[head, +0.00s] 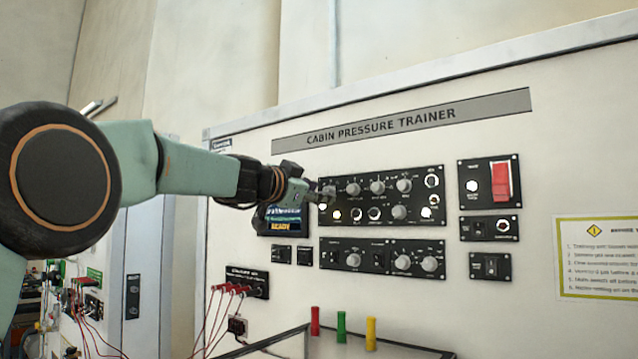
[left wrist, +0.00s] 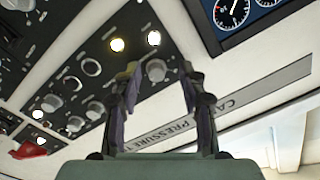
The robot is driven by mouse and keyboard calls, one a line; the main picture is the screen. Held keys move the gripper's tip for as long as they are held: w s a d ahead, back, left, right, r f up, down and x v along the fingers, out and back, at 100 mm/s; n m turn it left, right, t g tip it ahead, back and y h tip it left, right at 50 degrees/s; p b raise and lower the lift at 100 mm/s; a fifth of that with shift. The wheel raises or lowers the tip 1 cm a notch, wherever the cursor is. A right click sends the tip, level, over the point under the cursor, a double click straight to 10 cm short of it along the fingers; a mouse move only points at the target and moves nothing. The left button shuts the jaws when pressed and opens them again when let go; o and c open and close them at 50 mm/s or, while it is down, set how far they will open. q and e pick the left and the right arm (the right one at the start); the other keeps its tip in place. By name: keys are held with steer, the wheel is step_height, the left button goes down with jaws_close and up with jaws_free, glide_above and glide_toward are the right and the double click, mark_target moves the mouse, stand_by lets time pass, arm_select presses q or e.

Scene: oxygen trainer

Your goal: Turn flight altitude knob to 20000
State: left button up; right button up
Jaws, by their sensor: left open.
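The black upper control panel (head: 388,171) on the trainer's face has a top row of grey knobs. Its labels are too small to read, so I cannot tell which knob sets flight altitude. My left gripper (head: 322,193) is at the panel's upper left corner, fingers toward it. In the left wrist view the gripper (left wrist: 160,68) is open, and a grey knob (left wrist: 156,70) shows between its fingers, with no grip on it. Contact cannot be told. In the head view the gripper hides that corner. My right gripper is not in view.
A lower knob panel (head: 385,247) is below. A red switch (head: 502,181) is at right. Red leads (head: 232,290) hang at lower left. Red, green and yellow pegs (head: 341,327) stand in front.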

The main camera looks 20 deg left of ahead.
arm_select(q)
steer(key=shift+w+d+r, duration=0.1)
steer(key=shift+w+d, duration=0.2)
steer(key=shift+d, duration=0.15)
steer(key=shift+s+d+r, duration=0.15)
steer(key=shift+s+d, duration=0.05)
steer(key=shift+s, duration=0.15)
steer(key=shift+a, duration=0.2)
steer(key=shift+c, duration=0.3)
steer(key=shift+w+a+f, duration=0.2)
steer(key=shift+w+f, duration=0.05)
steer(key=shift+w, duration=0.1)
steer(key=c, duration=0.3)
steer(key=shift+w+d, duration=0.1)
steer(key=shift+c, duration=0.7)
steer(key=shift+d+r, duration=0.1)
steer(key=shift+d, duration=0.05)
steer(key=c, duration=0.3)
jaws_close()
